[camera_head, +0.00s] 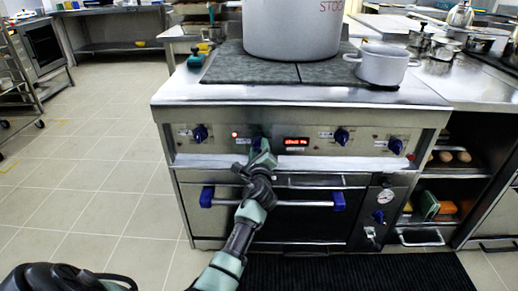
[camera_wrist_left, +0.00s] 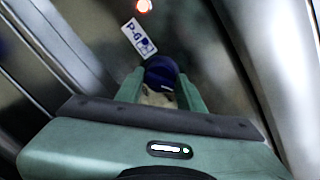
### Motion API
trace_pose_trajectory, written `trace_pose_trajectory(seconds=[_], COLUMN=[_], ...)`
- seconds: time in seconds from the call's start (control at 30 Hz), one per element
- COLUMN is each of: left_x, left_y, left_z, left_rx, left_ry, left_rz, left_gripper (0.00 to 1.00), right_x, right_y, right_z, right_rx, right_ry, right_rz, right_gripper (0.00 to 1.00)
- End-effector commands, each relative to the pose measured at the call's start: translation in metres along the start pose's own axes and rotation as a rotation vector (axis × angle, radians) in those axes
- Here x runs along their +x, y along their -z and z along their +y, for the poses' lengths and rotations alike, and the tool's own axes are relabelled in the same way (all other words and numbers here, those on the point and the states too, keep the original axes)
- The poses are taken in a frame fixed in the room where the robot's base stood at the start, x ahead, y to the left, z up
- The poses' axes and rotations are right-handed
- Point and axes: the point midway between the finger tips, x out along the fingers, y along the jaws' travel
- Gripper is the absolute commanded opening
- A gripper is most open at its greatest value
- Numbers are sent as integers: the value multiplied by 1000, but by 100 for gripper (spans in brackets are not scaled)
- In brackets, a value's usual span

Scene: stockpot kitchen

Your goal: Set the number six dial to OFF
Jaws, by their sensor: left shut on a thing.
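My left gripper (camera_head: 261,146) reaches the front panel (camera_head: 300,163) of the stove, at the second dial position from the left. In the left wrist view, my left gripper (camera_wrist_left: 160,92) is shut on a dark blue dial (camera_wrist_left: 161,68), with one green finger on each side. A label (camera_wrist_left: 139,38) beside this dial seems to read P-6. A red light (camera_wrist_left: 144,6) glows near the label. The dial's pointer and markings are largely hidden, so its setting cannot be read. My right gripper is not in view.
Other blue dials sit at the left (camera_head: 200,133), right of the red display (camera_head: 296,142), and at the right end (camera_head: 395,145). The oven handle (camera_head: 290,203) runs below. A large stockpot (camera_head: 292,30) and a smaller pot (camera_head: 381,65) stand on top. The floor at left is clear.

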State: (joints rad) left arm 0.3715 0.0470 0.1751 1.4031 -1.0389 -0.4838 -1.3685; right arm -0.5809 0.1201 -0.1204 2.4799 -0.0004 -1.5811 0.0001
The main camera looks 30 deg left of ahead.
Motion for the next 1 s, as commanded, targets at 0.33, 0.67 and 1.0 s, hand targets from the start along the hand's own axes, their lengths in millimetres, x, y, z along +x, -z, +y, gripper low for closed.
trace_pose_trajectory(seconds=[0.33, 0.67, 1.0], left_x=[0, 0, 0], left_y=[-1, -2, -2], left_z=[0, 0, 0], left_rx=[-331, -638, -878], left_ry=[4, 8, 11], left_rz=[23, 45, 62], left_gripper=[0, 0, 0], right_x=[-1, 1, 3], right_y=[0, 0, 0], right_z=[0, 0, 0], right_rx=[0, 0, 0], right_ry=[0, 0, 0], right_rz=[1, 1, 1], right_gripper=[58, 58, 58])
